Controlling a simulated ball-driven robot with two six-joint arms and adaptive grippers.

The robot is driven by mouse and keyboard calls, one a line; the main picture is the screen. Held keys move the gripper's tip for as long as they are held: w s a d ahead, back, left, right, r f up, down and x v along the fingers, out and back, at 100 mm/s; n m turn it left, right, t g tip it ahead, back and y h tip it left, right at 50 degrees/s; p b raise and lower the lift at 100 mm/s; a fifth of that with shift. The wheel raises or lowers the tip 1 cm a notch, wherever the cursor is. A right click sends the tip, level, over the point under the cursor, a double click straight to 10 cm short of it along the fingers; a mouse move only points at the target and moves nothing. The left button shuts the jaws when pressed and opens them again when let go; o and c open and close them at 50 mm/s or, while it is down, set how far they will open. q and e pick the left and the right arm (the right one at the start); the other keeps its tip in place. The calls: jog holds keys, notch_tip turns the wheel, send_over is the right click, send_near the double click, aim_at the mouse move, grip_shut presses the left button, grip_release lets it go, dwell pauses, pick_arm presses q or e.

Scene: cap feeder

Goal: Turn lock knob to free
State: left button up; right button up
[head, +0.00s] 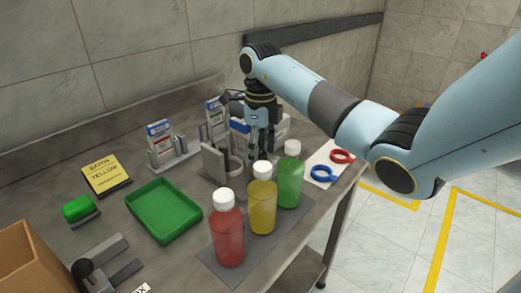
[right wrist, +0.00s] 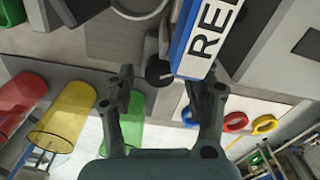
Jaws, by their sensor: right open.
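My right gripper (head: 262,152) reaches down at the cap feeder, behind the bottles. In the right wrist view, its open fingers (right wrist: 172,84) are spread, with nothing held between them. A small dark round part (right wrist: 158,71), which looks like the lock knob, lies between and just beyond the fingertips, nearer the left finger. Beside it is a blue-edged white label block (right wrist: 202,45) with partly visible lettering starting "RE". I cannot tell the knob's turn position or any contact. In the head view the gripper hides the knob. The grey feeder holder (head: 214,163) stands left of the gripper. My left gripper is not in view.
Red (head: 227,238), yellow (head: 262,208) and green (head: 289,185) bottles with white caps stand close in front on a grey mat. Blue (head: 324,174) and red (head: 342,156) rings lie near the table's right edge. A green tray (head: 165,208) is at left.

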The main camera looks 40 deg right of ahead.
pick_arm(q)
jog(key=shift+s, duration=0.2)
pick_arm(e)
jog(key=shift+c, duration=0.3)
jog(key=shift+c, duration=1)
grip_shut()
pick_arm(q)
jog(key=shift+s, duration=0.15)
pick_arm(e)
jog(key=shift+m, duration=0.3)
jog(key=m+p, duration=0.1)
jog(key=m, duration=0.4)
pick_arm(q)
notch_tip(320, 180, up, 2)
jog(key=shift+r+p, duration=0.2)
jog(key=shift+p, duration=0.55)
pick_arm(e)
jog(key=m, duration=0.6)
jog(key=shift+m, duration=0.3)
